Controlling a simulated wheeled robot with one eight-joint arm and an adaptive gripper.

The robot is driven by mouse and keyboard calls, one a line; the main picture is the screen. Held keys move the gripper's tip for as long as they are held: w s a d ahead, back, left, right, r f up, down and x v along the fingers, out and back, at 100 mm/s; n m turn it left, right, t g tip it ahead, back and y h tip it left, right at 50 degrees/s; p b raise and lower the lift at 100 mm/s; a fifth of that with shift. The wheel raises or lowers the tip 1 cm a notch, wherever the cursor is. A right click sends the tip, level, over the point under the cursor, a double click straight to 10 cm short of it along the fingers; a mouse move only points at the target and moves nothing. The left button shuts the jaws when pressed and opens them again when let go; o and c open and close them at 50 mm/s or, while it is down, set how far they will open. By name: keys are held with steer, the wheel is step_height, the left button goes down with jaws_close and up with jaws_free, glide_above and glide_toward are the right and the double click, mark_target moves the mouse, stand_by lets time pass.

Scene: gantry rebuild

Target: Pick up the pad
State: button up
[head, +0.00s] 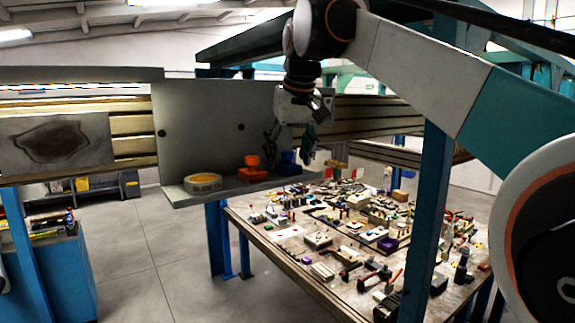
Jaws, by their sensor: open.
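My gripper (291,148) hangs open and empty, fingers pointing down, over the right part of a grey ledge (225,190). A pale yellow-white ring, like a tape roll (203,182), lies at the ledge's left. I cannot tell for sure which of these is the pad; the objects are small and partly dark.
A grey upright panel (200,125) rises behind the ledge. A table (285,255) crowded with many small parts and tools stands below and right. Blue posts (432,190) stand near it. Bare floor (150,265) is open at the left.

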steer(key=shift+c, duration=0.6)
steer(key=c, duration=1)
steer(key=shift+r, duration=0.1)
